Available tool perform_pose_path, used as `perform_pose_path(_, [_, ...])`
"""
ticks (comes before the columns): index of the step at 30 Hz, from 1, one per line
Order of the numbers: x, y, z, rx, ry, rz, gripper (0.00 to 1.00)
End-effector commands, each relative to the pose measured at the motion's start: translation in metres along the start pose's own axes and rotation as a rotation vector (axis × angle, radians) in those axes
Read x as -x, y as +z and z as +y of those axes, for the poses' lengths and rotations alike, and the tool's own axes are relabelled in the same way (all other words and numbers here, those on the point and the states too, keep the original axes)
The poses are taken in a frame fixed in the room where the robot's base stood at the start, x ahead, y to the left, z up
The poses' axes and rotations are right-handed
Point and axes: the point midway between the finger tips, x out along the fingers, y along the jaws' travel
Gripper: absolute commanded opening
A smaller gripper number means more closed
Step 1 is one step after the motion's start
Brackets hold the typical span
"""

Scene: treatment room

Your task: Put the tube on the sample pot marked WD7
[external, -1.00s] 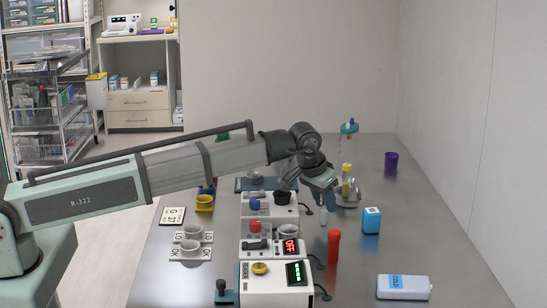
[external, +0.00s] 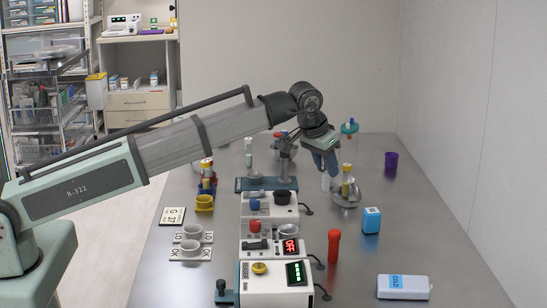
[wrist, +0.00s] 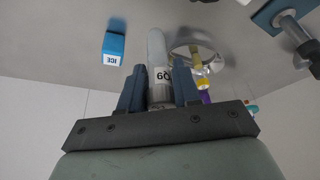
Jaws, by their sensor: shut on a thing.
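My gripper (external: 326,162) is shut on a pale, clear-looking tube (external: 325,183) and holds it upright above the table, just left of a metal dish. In the wrist view the tube (wrist: 157,50) stands between the two blue fingers of my gripper (wrist: 160,88). Its white label shows upside-down dark characters that I cannot read surely. I can read no WD7 mark on any pot.
Devices, including one with a red display (external: 290,246), line the middle. A card (external: 172,216) lies left.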

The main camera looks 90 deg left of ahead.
Motion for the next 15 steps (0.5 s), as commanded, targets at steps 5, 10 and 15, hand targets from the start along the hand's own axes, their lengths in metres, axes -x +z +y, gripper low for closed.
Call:
perform_pose_path(5, [-0.001,-0.004,-0.014,0.016,-0.007,0.000,0.03])
perform_pose_path(10, [-0.004,-0.015,-0.058,0.068,-0.029,0.000,0.03])
perform_pose_path(15, [-0.002,-0.028,-0.122,0.142,-0.060,0.000,0.03])
